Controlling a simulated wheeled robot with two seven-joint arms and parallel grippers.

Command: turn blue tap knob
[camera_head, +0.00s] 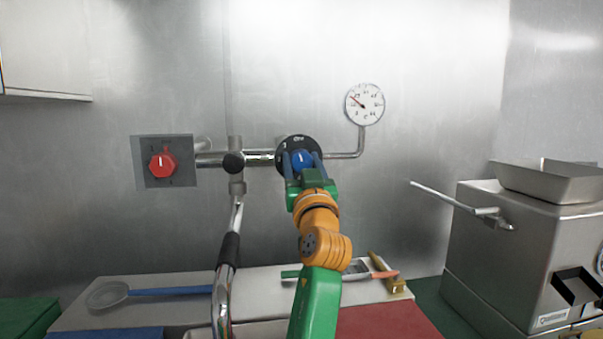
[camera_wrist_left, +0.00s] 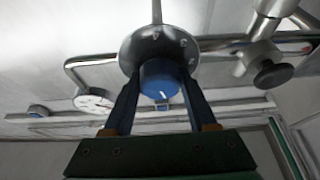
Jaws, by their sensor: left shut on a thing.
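The blue tap knob (camera_head: 302,160) sits on a dark round dial plate (camera_head: 285,146) on the wall pipe, in the middle of the head view. It has a white pointer mark. My left gripper (camera_head: 303,162) reaches up to it from below and is shut on the knob, one finger on each side. In the left wrist view the knob (camera_wrist_left: 160,80) lies between the two dark blue fingers (camera_wrist_left: 158,92), in front of the dial plate (camera_wrist_left: 158,46). The fingers hide part of the dial plate. My right gripper is not in view.
A red knob (camera_head: 162,164) on a grey plate is left on the same pipe. A pressure gauge (camera_head: 365,104) is at the upper right. A hose tap (camera_head: 229,250) hangs left of my arm. A metal grinder (camera_head: 510,250) stands at the right. Utensils lie on the counter below.

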